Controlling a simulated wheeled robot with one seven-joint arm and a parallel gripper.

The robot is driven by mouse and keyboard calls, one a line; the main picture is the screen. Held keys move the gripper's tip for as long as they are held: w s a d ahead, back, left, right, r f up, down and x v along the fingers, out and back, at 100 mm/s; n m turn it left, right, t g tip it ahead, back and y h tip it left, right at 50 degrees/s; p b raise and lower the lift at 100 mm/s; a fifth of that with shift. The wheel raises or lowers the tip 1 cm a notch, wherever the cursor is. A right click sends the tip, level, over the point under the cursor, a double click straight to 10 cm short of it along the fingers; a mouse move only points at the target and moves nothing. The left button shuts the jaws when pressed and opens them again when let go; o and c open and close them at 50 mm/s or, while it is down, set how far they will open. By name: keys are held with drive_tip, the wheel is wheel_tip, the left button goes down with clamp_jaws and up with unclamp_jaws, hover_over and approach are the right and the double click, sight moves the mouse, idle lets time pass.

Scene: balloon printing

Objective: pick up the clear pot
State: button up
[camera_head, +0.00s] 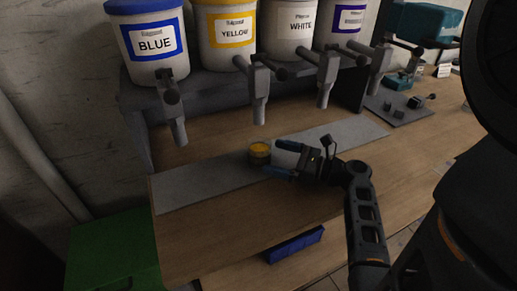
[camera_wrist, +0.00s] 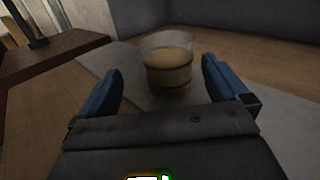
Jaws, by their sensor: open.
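The clear pot (camera_head: 259,154) stands upright on the grey mat under the dispensers, with yellow contents inside. It also shows in the wrist view (camera_wrist: 168,72), just beyond and between my blue fingertips, its upper wall clear above the yellow. My gripper (camera_head: 271,160) is open around empty space, its two blue fingers pointing toward the pot from the right. In the wrist view my gripper (camera_wrist: 160,80) has one finger to each side, with the pot a little ahead of the tips. The fingers do not appear to touch it.
The grey mat (camera_head: 190,187) runs along the wooden table (camera_head: 210,235). Dispenser tubs labelled BLUE (camera_head: 150,60), YELLOW (camera_head: 229,45) and WHITE (camera_head: 292,40), plus a purple-labelled one (camera_head: 345,25), stand on a shelf behind, their taps hanging forward. A green box (camera_head: 115,255) is at lower left.

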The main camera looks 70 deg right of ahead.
sight(249, 145)
drive_tip(key=shift+w+d+f+m, duration=0.25)
drive_tip(key=shift+w+d+m, duration=0.15)
drive_tip(key=shift+d, duration=0.1)
drive_tip(key=shift+w+b, duration=0.4)
drive_tip(key=shift+w, duration=0.5)
drive_tip(key=w, duration=0.1)
drive_tip(key=w+b, duration=0.1)
drive_tip(key=w, duration=0.1)
drive_tip(key=w+d+b, duration=0.1)
drive_tip(key=w, duration=0.1)
drive_tip(key=shift+w+r, duration=0.25)
drive_tip(key=shift+r, duration=0.15)
drive_tip(key=shift+c, duration=0.2)
drive_tip(key=c, duration=1)
drive_tip(key=shift+c, duration=1)
drive_tip(key=shift+r, duration=0.15)
